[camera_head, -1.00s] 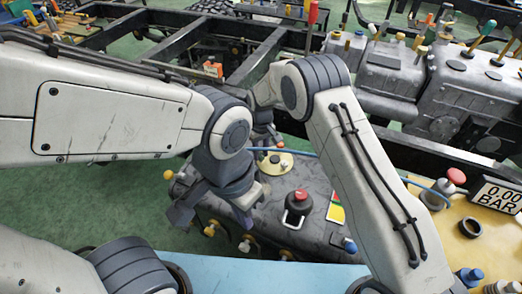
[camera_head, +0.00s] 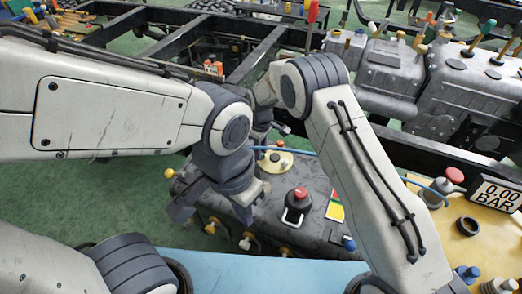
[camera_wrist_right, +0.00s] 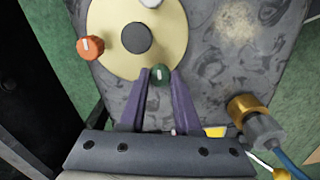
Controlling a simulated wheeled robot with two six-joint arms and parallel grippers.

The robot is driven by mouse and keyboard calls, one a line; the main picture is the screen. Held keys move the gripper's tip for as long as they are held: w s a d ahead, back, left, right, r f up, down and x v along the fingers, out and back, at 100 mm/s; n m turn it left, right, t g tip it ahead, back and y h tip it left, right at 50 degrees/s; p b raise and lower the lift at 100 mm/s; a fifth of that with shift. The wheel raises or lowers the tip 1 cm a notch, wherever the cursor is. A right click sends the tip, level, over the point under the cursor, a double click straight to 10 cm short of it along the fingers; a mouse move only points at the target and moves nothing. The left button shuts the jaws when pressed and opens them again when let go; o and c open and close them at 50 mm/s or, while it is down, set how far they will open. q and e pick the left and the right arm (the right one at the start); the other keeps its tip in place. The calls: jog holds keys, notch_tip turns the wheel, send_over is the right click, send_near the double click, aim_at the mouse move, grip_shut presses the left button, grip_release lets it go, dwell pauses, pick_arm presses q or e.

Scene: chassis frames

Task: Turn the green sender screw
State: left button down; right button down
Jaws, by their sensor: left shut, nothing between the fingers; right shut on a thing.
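The round cream sender plate (camera_wrist_right: 105,62) lies on the grey tank, with an orange screw (camera_wrist_right: 90,47), a whitish screw (camera_wrist_right: 150,2) and a dark centre (camera_wrist_right: 136,38). The green sender screw (camera_wrist_right: 160,76) is at the plate's edge nearest my right gripper (camera_wrist_right: 160,73). That gripper's purple fingers are shut on the green screw from both sides. In the head view the plate (camera_head: 284,164) is partly hidden behind my left wrist. My left gripper (camera_head: 183,207) is shut and empty, over the left end of the tank.
The grey tank (camera_head: 322,238) also bears a red-topped button (camera_head: 300,193) and a coloured label (camera_head: 335,207). Brass fittings line its front side. In the right wrist view a brass fitting (camera_wrist_right: 246,108) with a blue hose stands right of the fingers. Black chassis rails (camera_head: 215,45) run behind.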

jog(key=c, duration=0.6)
grip_release()
notch_tip(320, 180, up, 11)
jog(key=shift+f, duration=0.2)
